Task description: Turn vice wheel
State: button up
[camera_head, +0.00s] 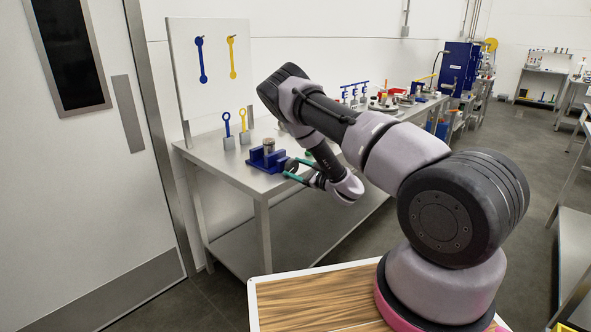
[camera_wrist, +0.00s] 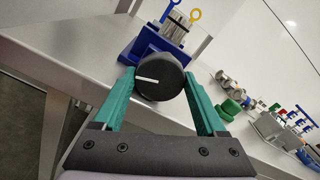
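The blue vice (camera_head: 262,160) sits at the front edge of the metal bench, with a metal cylinder (camera_head: 268,146) in it. Its black round wheel (camera_wrist: 160,78), with a white line on its face, points toward me in the wrist view. The vice body (camera_wrist: 150,45) shows behind the wheel. My gripper (camera_wrist: 158,84) has its two green fingers apart, one on each side of the wheel. The fingertips reach beside the wheel's rim; whether they touch it is hard to tell. In the head view my gripper (camera_head: 293,170) is at the vice's right side.
The metal bench (camera_head: 215,168) carries blue and yellow wrenches (camera_head: 242,121) in holders behind the vice. A white board (camera_head: 215,70) with hanging wrenches stands behind. Green and metal parts (camera_wrist: 232,103) lie on the bench to the right in the wrist view. A door is at left.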

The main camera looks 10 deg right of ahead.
jog(key=m, duration=1)
jog(key=shift+m, duration=0.4)
jog(key=shift+f, duration=0.1)
dwell(0.3)
jog(key=o, duration=1.1)
jog(key=v, duration=1.1)
